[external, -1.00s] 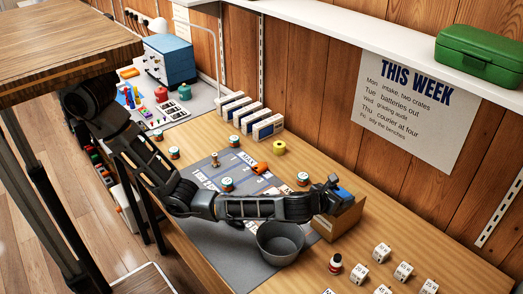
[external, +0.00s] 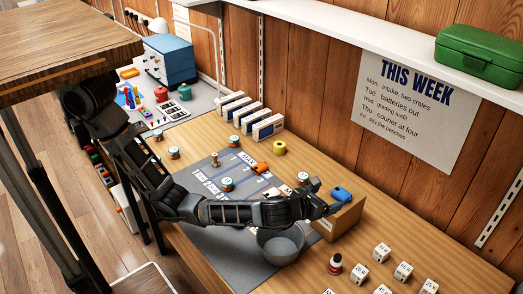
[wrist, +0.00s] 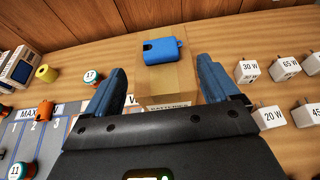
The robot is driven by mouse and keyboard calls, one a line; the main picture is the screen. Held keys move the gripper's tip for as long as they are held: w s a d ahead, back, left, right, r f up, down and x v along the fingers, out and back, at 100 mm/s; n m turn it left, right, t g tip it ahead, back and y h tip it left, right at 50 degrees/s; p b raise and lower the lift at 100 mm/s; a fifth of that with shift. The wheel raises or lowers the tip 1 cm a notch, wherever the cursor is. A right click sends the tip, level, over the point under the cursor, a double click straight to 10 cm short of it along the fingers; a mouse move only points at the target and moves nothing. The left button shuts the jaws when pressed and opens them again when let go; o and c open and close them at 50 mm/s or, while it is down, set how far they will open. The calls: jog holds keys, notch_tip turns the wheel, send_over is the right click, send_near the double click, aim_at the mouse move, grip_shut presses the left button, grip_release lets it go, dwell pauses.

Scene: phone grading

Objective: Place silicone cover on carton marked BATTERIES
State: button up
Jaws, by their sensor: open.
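The blue silicone cover (wrist: 161,51) lies on top of the carton marked BATTERIES (wrist: 168,87) in the wrist view. In the external view the cover (external: 341,194) rests on the carton's top (external: 345,220), near its far side. My gripper (wrist: 158,85) is open and empty, with its blue fingers spread on either side of the carton's near part. In the external view my gripper (external: 316,201) is left of the cover and apart from it. The lower part of the carton's label is hidden by my gripper in the wrist view.
A grey bin (external: 281,243) stands just left of the carton, under my arm. An orange cover (external: 259,168) lies on the grey mat (external: 215,245).

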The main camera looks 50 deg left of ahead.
jog(key=v, duration=0.3)
jog(key=shift+s+r, duration=0.15)
jog(key=shift+s, duration=0.15)
